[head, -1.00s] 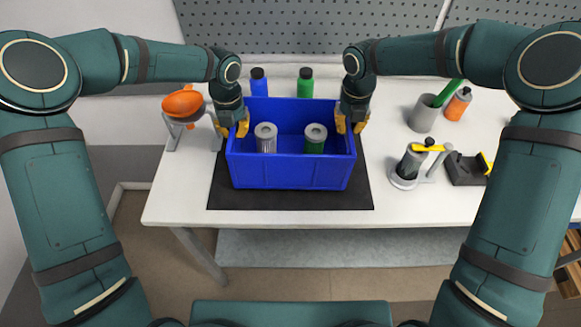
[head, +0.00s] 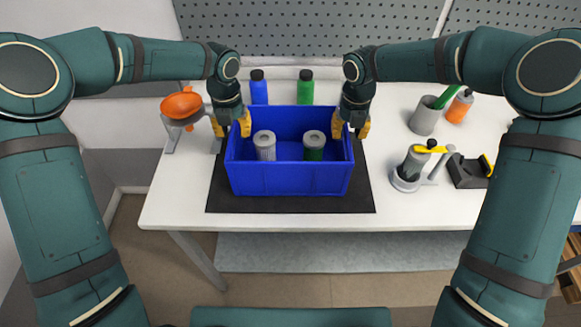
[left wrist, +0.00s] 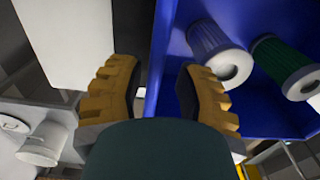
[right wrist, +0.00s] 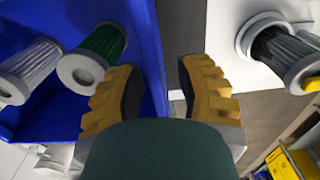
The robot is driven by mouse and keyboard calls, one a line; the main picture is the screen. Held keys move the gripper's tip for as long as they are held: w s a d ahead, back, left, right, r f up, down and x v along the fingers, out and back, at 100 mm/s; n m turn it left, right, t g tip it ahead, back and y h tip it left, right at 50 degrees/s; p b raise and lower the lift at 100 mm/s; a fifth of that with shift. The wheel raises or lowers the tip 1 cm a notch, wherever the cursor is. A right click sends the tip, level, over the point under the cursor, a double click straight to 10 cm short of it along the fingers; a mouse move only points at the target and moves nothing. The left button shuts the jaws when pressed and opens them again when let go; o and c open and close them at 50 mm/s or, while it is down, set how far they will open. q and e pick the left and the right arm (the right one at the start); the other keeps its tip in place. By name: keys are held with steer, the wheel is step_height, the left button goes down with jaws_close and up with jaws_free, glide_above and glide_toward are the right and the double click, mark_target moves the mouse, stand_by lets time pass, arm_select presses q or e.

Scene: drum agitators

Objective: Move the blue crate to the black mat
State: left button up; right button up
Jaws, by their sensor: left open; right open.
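The blue crate (head: 288,180) sits upright on the black mat (head: 290,204), with dark mat showing in front and at both sides. Two filter-like cylinders stand inside it: a grey-white one (head: 265,147) and a green one (head: 314,148). My left gripper (head: 231,125) is open at the crate's left wall, one finger inside and one outside. The left wrist view shows the crate (left wrist: 168,60) wall between the parted fingers. My right gripper (head: 350,125) is open at the right wall in the same way. The crate's wall (right wrist: 150,50) also shows in the right wrist view.
An orange funnel-like thing (head: 181,105) on a stand is left of the mat. Blue (head: 258,91) and green (head: 305,90) bottles stand behind the crate. A grey cup (head: 425,117), a holder with a cylinder (head: 408,175) and a black block (head: 466,172) are at right.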

arm_select(q)
step_height(320, 180, up, 10)
steer(key=shift+f, duration=0.2)
arm_select(e)
step_height(320, 180, up, 12)
stand_by(0.5)
stand_by(0.4)
